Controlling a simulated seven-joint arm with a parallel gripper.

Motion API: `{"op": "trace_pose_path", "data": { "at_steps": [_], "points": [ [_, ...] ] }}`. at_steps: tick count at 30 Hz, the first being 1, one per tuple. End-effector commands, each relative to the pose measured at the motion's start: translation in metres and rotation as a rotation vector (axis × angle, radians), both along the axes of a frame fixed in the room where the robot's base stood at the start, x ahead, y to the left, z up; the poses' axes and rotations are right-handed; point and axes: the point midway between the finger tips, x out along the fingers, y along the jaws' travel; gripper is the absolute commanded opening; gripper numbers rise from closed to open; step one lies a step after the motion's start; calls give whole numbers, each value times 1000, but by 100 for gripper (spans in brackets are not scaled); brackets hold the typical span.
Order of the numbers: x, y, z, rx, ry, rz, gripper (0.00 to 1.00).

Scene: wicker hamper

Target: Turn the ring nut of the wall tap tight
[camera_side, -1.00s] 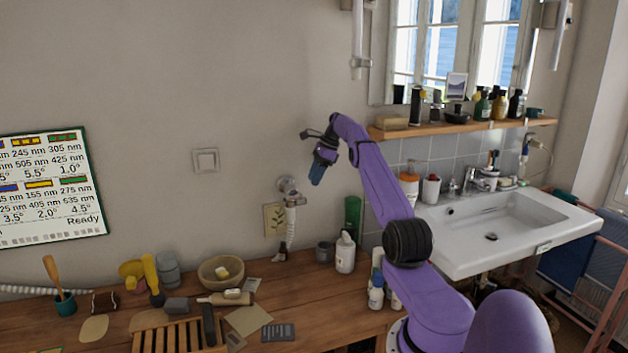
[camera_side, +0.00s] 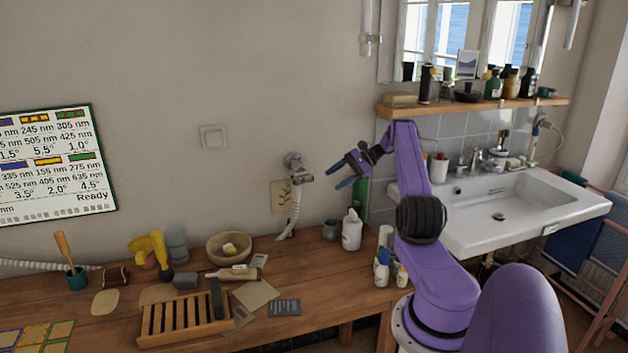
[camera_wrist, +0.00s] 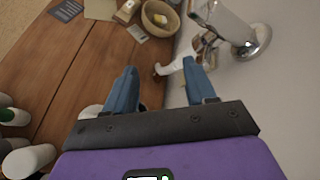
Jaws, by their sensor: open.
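The ring nut (camera_side: 305,177) seems to be at the tap's outlet, too small to make out clearly. My gripper (camera_side: 333,178) is open and empty, just right of the tap, its blue fingers pointing left and slightly down. In the wrist view the tap (camera_wrist: 240,35) lies beyond and right of my gripper (camera_wrist: 160,70). No contact shows.
A white pump bottle (camera_side: 351,230) and a grey cup (camera_side: 331,229) stand on the bench below my gripper. A wooden bowl (camera_side: 229,248) and a slatted rack (camera_side: 184,320) are further left. A wooden shelf (camera_side: 470,106) and the sink (camera_side: 510,205) are to the right.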

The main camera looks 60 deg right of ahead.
Motion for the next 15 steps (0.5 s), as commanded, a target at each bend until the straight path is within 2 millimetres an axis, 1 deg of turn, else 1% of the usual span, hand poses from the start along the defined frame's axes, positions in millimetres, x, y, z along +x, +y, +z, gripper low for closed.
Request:
{"op": "trace_pose_path", "data": {
  "at_steps": [1,5,9,15],
  "points": [
    [-7,0,-3,-6,-75,-4,55],
    [-21,-1,-8,-66,-280,-26,55],
    [-37,-5,-13,-169,-478,-91,55],
    [-62,-14,-19,-374,-685,-223,55]
  ]
}}
